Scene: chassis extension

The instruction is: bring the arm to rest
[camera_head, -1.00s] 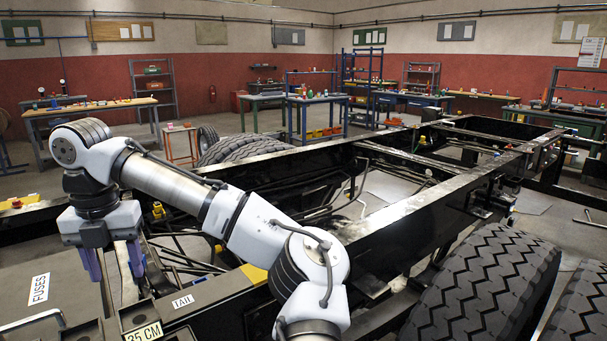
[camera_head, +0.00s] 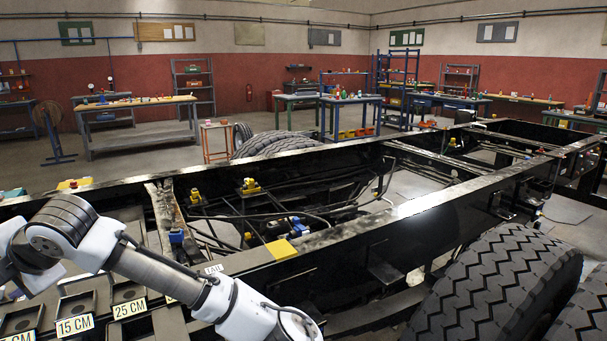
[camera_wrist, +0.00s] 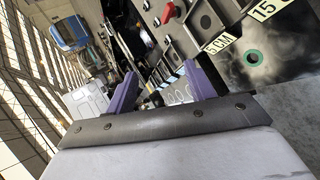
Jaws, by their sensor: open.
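My arm (camera_head: 165,277) comes up from the bottom edge in the head view and runs to the left edge, where its wrist end is cut off. My gripper is out of the head view. In the wrist view my gripper (camera_wrist: 163,84) shows two purple fingers set wide apart. They are open, and I see nothing held between them. Bins and a grey panel lie beyond the fingers.
Labelled bins (camera_head: 75,309) lie below the arm. The black chassis frame (camera_head: 400,226) stretches to the right, with a large tyre (camera_head: 487,283) in front. A workbench (camera_head: 138,104) stands behind across open floor. A red knob (camera_wrist: 168,13) shows in the wrist view.

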